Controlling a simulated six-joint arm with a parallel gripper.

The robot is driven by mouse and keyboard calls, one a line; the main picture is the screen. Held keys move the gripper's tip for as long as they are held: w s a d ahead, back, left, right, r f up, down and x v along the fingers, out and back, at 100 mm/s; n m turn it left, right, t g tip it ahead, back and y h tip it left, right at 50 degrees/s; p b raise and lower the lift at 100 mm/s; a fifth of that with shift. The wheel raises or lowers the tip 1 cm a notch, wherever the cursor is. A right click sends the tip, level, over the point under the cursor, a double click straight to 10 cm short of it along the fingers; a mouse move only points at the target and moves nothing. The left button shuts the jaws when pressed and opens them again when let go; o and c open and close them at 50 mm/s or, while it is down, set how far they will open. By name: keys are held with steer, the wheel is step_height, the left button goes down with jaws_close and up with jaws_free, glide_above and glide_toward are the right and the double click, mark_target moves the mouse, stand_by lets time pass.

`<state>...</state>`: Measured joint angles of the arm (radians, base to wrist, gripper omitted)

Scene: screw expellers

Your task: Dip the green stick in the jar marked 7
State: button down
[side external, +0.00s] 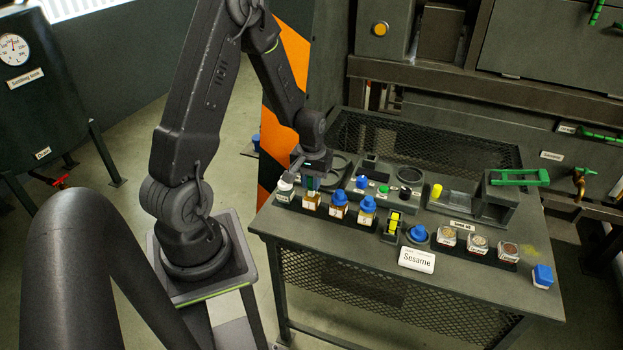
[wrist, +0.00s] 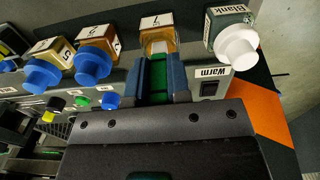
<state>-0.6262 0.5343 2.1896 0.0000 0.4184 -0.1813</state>
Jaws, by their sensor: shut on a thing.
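My gripper (side external: 311,178) is shut on the green stick (wrist: 158,75), which sits between its two blue-grey fingers (wrist: 160,84) in the wrist view. The jar marked 7 (wrist: 158,34) is amber with a white label and shows no lid. It stands directly beyond the fingertips. In the side external view this jar (side external: 311,201) is just below the gripper. The stick's lower end lines up with the jar's mouth; I cannot tell whether it is inside.
A white-capped jar marked Blank (wrist: 234,36) stands beside jar 7. Blue-capped jars (side external: 339,206) (side external: 367,211) stand on its other side. A switch labelled Warm (wrist: 208,88) is close to the fingers. Coloured knobs, a yellow holder (side external: 393,221) and sample jars (side external: 447,237) occupy the table.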

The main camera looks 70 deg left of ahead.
steer(key=shift+f, duration=0.25)
stand_by(0.4)
steer(key=shift+f, duration=0.35)
steer(key=shift+f, duration=0.3)
steer(key=shift+r, duration=0.1)
stand_by(1.0)
steer(key=shift+r, duration=1.9)
steer(key=shift+r, duration=2.55)
